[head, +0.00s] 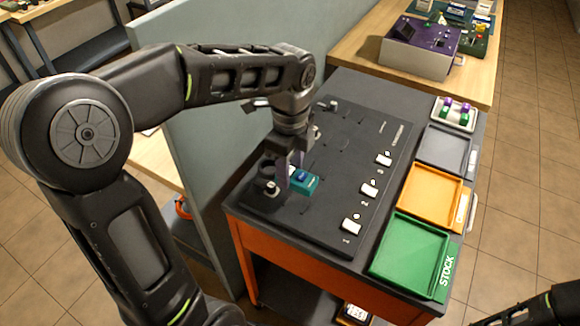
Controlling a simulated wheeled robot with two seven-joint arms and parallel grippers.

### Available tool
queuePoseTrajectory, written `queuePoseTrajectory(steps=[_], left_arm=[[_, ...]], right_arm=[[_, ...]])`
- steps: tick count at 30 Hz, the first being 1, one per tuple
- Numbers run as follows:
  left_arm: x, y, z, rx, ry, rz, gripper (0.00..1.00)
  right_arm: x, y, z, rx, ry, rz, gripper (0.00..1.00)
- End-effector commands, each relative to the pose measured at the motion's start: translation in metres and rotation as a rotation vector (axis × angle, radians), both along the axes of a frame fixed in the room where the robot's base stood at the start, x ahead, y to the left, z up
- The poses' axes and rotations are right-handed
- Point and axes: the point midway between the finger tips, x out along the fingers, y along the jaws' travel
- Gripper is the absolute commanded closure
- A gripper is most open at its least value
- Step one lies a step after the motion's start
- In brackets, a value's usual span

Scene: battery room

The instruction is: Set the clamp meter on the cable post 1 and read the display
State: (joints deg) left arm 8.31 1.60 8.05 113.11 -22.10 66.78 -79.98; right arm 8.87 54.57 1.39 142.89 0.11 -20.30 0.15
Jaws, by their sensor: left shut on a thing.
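My left gripper (288,174) reaches down over the near left part of the black board and is shut on the clamp meter (306,182). The meter's teal body shows to the right of the fingers; the fingers hide part of it. A post with a pale top (271,188), in the row of label 1, stands just left of the fingers. I cannot tell whether the meter's jaw is around this post or beside it. The display is too small to read. My right gripper is outside the picture; only part of that arm shows at the lower right.
The black board (325,208) has white blocks numbered 1 (351,226), 2 and 3 on its right side. Green (408,250), orange (430,192) and grey (443,147) trays line the right edge. A grey partition (203,165) stands close on the left.

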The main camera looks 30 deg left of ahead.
Motion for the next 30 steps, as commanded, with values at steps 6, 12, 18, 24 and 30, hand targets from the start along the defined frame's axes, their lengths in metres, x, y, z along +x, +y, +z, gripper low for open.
queuePoseTrajectory(steps=[6,12,18,24,30], left_arm=[[0.0,0.0,-0.022,0.0,0.0,0.0,1.0],[0.0,0.0,-0.042,0.0,0.0,0.0,1.0],[0.0,0.0,-0.053,0.0,0.0,0.0,1.0],[0.0,0.0,-0.054,0.0,0.0,0.0,1.0],[0.0,0.0,-0.054,0.0,0.0,0.0,1.0]], right_arm=[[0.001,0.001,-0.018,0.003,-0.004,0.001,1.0],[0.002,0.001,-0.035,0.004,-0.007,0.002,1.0],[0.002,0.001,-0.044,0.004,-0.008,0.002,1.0],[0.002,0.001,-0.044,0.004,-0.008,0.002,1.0],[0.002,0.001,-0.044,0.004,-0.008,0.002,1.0]])
